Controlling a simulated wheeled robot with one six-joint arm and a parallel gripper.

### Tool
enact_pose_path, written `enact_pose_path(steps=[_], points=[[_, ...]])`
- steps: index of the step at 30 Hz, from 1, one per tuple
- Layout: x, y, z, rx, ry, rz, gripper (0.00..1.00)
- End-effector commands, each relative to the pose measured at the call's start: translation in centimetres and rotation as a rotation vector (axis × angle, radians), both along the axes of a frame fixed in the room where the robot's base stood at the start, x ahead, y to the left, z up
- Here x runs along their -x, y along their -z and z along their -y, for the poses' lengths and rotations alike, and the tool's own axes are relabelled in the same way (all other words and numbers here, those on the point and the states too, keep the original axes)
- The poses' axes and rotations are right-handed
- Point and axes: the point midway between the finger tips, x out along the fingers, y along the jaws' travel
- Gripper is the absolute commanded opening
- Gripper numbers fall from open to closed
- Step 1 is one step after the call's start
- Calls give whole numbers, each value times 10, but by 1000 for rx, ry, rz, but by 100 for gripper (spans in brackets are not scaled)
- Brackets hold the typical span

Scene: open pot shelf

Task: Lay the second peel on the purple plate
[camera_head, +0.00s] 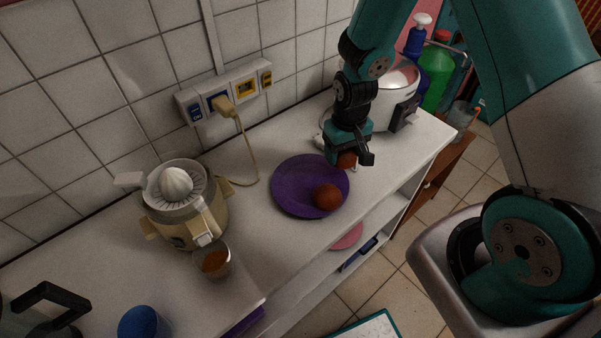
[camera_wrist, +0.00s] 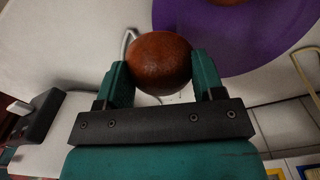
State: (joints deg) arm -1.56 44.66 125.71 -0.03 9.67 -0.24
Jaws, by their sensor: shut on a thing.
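My gripper (camera_head: 353,160) is shut on an orange-brown rounded peel (camera_head: 346,161), held at the right edge of the purple plate (camera_head: 285,203) in the head view. In the wrist view the held peel (camera_wrist: 159,63) sits between my two teal fingers (camera_wrist: 160,80), with the purple plate (camera_wrist: 235,35) beyond it. Another orange-brown peel (camera_head: 327,197) rests on the front right part of the plate. The held peel's height above the counter is hard to tell.
A citrus juicer (camera_head: 187,205) and a glass with orange-brown contents (camera_head: 215,262) stand left of the plate. A white pot-like appliance (camera_head: 392,100) stands behind my gripper. A yellow-beige cord (camera_head: 247,150) runs from the wall sockets. The counter's front edge is close to the plate.

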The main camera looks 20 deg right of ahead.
Motion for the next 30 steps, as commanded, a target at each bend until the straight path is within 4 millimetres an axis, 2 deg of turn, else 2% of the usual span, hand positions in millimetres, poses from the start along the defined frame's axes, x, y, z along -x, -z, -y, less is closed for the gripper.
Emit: enact_pose_path(steps=[3, 7, 12, 16, 18, 20, 23, 30], points=[[-16, -42, -23, -1, -68, 17, 41], [-18, -100, -52, -2, -152, 19, 41], [-2, -164, -78, -1, -240, 13, 41], [10, -191, -86, -1, -276, 6, 41], [14, -194, -87, 1, -283, 0, 41], [15, -189, -87, 1, -286, -3, 41], [16, -166, -87, 2, -285, -8, 41], [16, -97, -85, 2, -283, -10, 41]])
